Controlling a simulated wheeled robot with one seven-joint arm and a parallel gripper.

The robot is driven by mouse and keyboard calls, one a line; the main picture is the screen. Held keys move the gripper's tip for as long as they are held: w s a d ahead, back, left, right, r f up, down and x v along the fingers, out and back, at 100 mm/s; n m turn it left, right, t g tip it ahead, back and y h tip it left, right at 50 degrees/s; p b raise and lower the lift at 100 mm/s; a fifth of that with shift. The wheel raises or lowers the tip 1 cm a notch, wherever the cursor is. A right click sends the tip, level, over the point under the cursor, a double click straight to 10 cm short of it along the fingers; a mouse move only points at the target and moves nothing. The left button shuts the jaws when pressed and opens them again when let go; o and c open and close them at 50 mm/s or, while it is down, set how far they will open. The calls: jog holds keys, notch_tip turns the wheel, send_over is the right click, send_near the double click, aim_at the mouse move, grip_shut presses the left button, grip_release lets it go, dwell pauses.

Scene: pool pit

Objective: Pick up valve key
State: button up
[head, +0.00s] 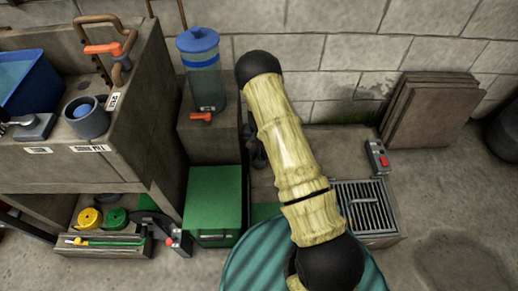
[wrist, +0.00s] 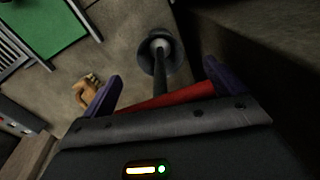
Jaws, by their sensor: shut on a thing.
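The valve key shows in the wrist view with a red crossbar (wrist: 172,98) between my gripper's purple fingers. A dark shaft (wrist: 160,72) runs from it to a dark, flared round end (wrist: 161,46) farther from the camera. My gripper (wrist: 160,86) is shut on the red crossbar. The floor lies beyond the flared end; I cannot tell whether they touch. In the head view my arm hides the key and most of the gripper.
A bench with a blue tub (head: 28,82) stands left. A blue-lidded canister (head: 201,75), a green box (head: 212,205) and a floor grate (head: 364,207) are near my arm. Boards (head: 432,115) lean on the wall. A tan object (wrist: 86,92) lies on the floor.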

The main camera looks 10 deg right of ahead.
notch_tip(320, 180, up, 28)
jog(key=p, duration=0.8)
jog(key=shift+p, duration=0.35)
jog(key=s+f+n, duration=0.3)
jog(key=s+n, duration=0.1)
jog(key=s, duration=0.2)
jog(key=shift+s+n, duration=0.25)
jog(key=shift+n, duration=0.05)
jog(key=shift+f, duration=0.1)
